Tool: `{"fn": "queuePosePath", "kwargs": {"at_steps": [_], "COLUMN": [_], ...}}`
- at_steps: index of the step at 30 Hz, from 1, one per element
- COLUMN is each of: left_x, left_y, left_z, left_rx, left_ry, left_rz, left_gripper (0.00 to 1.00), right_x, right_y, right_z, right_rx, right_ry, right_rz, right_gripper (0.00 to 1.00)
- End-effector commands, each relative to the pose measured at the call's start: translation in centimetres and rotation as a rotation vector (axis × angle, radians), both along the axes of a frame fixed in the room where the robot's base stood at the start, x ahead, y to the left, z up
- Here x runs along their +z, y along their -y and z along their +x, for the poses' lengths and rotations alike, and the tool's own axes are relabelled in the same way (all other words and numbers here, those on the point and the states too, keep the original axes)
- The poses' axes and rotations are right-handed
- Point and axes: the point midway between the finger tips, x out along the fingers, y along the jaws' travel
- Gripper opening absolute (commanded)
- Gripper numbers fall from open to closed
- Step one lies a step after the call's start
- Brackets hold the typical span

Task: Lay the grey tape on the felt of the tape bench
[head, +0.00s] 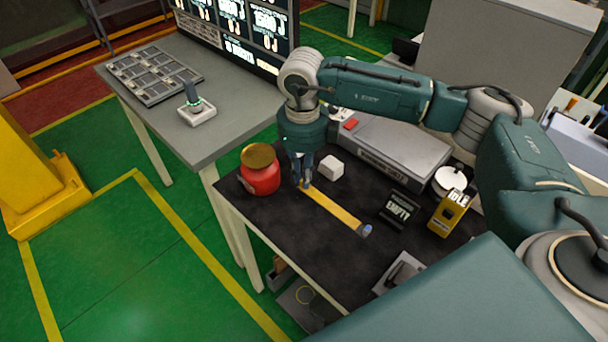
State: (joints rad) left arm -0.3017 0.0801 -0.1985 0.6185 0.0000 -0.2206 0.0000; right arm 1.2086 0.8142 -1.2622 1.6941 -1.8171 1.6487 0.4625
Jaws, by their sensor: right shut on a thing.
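My right gripper (304,185) reaches down from above, shut at the strip's upper-left end. The fingers hide much of that end. I cannot tell whether the strip touches the felt or is slightly above it. My left gripper is not in view.
A red jar with a gold lid (260,171) stands left of the gripper and a white block (330,167) right of it. An "EMPTY" sign (398,210), a yellow "IDLE" device (448,212) and a grey machine (394,150) occupy the right side. Felt left of the strip is clear.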

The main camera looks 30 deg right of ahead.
Motion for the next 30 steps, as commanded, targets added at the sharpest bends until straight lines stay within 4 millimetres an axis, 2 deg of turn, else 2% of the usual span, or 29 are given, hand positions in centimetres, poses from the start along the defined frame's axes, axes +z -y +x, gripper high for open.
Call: {"fn": "queuePosePath", "kwargs": {"at_steps": [1,21,30], "left_x": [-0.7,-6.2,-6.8], "left_y": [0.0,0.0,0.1], "left_z": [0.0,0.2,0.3], "left_rx": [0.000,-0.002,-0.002], "left_ry": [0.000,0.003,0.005], "left_rz": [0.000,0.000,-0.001], "left_gripper": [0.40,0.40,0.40], "right_x": [-0.8,-7.4,-8.1], "right_y": [0.0,0.0,0.0], "right_z": [0.0,0.0,0.0], "right_rx": [0.000,0.000,-0.001], "right_ry": [-0.001,0.000,0.000], "right_rz": [0.000,0.001,0.000], "right_gripper": [0.00,0.00,0.00]}}
